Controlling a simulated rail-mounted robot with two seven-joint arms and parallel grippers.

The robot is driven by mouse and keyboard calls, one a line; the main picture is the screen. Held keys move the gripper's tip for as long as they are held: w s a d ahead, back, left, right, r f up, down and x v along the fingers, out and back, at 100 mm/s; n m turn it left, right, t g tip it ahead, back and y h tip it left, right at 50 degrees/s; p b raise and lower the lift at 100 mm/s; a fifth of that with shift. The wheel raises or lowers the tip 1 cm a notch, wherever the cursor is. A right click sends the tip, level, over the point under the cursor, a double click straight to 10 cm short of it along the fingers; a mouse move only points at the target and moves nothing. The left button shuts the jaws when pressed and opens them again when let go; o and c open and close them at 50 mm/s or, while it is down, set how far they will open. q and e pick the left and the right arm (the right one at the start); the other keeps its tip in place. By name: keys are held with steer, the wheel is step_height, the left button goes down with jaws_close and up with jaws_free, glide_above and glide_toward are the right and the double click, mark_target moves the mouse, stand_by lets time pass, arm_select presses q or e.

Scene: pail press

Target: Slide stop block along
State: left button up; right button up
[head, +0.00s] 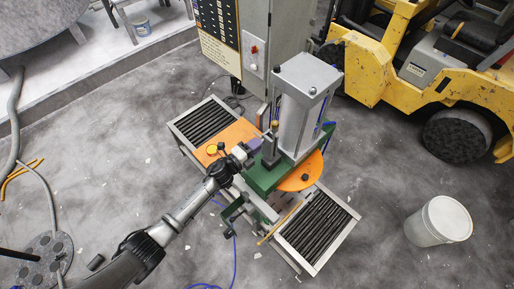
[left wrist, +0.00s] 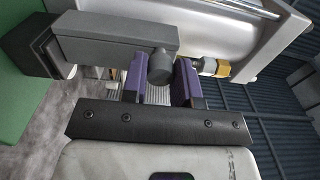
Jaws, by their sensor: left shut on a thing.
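My left gripper (head: 254,146) reaches in from the left to the press, at the near side of its green base (head: 262,178). In the left wrist view, the purple fingers of my left gripper (left wrist: 160,84) stand on either side of a dark round knob (left wrist: 160,66). The knob is on the end of a dark grey block (left wrist: 115,40), which looks like the stop block. The gripper is shut on this knob. In the head view the gripper and press parts mostly hide the block. My right gripper is not in view.
The press has a tall grey housing (head: 308,85) and an orange round plate (head: 301,173). Roller conveyors stand at the left (head: 204,122) and right (head: 317,232). A white pail (head: 438,222) is on the floor at right. A yellow forklift (head: 369,75) stands behind.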

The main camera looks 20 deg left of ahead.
arm_select(q)
steer(key=shift+w+a+f+b, duration=0.1)
steer(key=shift+w+a+b, duration=0.3)
steer(key=shift+a, duration=0.5)
steer(key=shift+w+a+b, duration=0.15)
steer(key=shift+w+a, duration=0.3)
steer(key=shift+a, duration=0.45)
steer(key=o, duration=0.9)
steer(key=shift+o, duration=0.2)
steer(key=b+v, duration=0.2)
steer(key=v, duration=1.1)
steer(key=shift+s, duration=0.4)
steer(key=shift+a, duration=0.1)
